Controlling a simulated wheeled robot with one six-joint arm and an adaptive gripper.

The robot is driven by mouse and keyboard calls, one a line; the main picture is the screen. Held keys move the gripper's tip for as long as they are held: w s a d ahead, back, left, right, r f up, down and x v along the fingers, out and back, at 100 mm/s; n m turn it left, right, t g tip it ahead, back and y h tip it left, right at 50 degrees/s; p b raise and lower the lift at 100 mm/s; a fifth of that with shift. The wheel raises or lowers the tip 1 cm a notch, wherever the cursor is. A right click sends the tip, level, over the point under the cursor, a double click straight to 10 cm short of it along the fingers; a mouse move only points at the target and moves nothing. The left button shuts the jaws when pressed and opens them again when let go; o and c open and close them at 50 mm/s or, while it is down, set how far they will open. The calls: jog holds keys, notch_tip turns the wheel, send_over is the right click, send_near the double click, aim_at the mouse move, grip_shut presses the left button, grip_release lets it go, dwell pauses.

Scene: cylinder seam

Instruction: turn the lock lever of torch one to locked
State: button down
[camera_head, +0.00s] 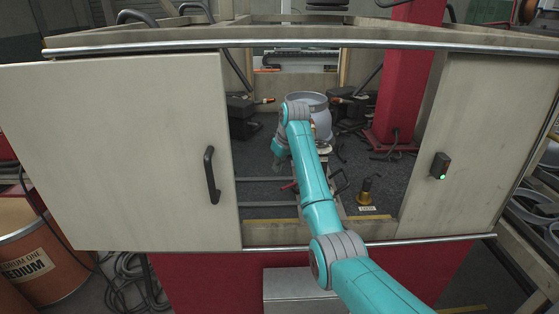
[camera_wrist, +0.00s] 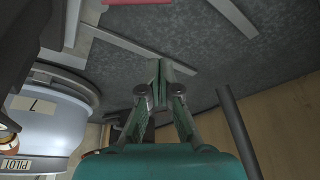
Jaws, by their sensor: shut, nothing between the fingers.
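Two dark torch units with orange tips stand by the grey cylinder (camera_head: 308,100), the left one (camera_head: 240,106) and the right one (camera_head: 347,108). I cannot tell which is torch one, and no lock lever can be made out. My gripper (camera_wrist: 157,72) is shut and empty, its fingertips together in front of a grey surface. In the head view it is small, below my wrist and left of the cylinder's front. In the wrist view, the cylinder (camera_wrist: 45,118) with labels "7" and "PILOT" lies to the left, apart from the fingers. A dark shape (camera_wrist: 22,55) overlaps it.
The cell's opening lies between a left door panel (camera_head: 130,150) and a right panel (camera_head: 470,150). A red column (camera_head: 402,85) stands right of the torches. A brass-coloured fitting (camera_head: 366,190) stands front right. A dark bar (camera_wrist: 237,130) is close right of the gripper.

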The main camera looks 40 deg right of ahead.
jog(key=x, duration=0.4)
jog(key=shift+f, duration=0.25)
jog(key=shift+s+f, duration=0.1)
jog(key=shift+f, duration=0.05)
jog(key=shift+s+f, duration=0.15)
jog(key=shift+s, duration=0.75)
jog(key=shift+s+f, duration=0.1)
jog(key=shift+s, duration=0.8)
jog(key=shift+d, duration=0.15)
